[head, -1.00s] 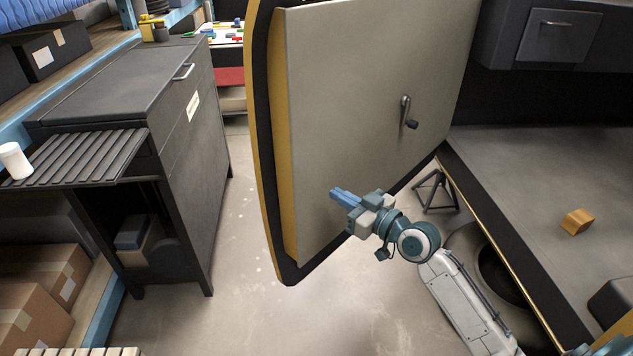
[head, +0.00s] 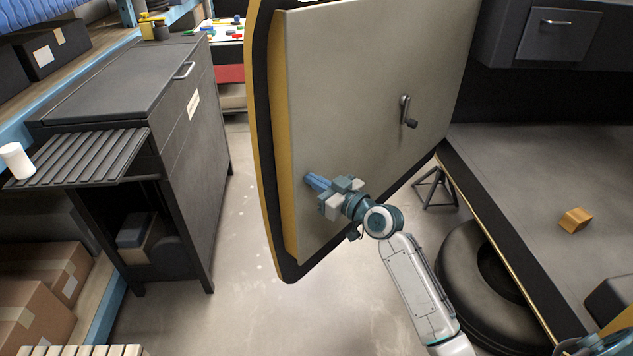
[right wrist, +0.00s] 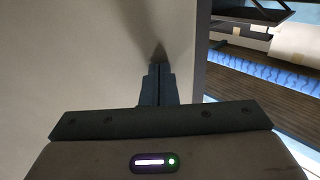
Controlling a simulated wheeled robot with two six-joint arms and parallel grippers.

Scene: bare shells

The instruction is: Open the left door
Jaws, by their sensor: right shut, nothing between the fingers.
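The door (head: 350,90) stands swung wide open, with its grey inner panel facing me and a yellow and black edge on its left side. A small crank handle (head: 408,112) sits on the panel. My right gripper (head: 310,180) is shut and empty, in front of the lower left of the panel near its yellow edge. In the right wrist view the closed fingers (right wrist: 158,72) point at the pale panel (right wrist: 90,60), and their shadow meets the tips; whether they touch I cannot tell.
A dark cabinet (head: 190,140) with a slatted side shelf (head: 85,158) stands left of the door, with floor (head: 235,250) between. At right are the vehicle's floor (head: 540,170), a wooden block (head: 576,220), a tyre (head: 470,280) and a black stand (head: 435,188).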

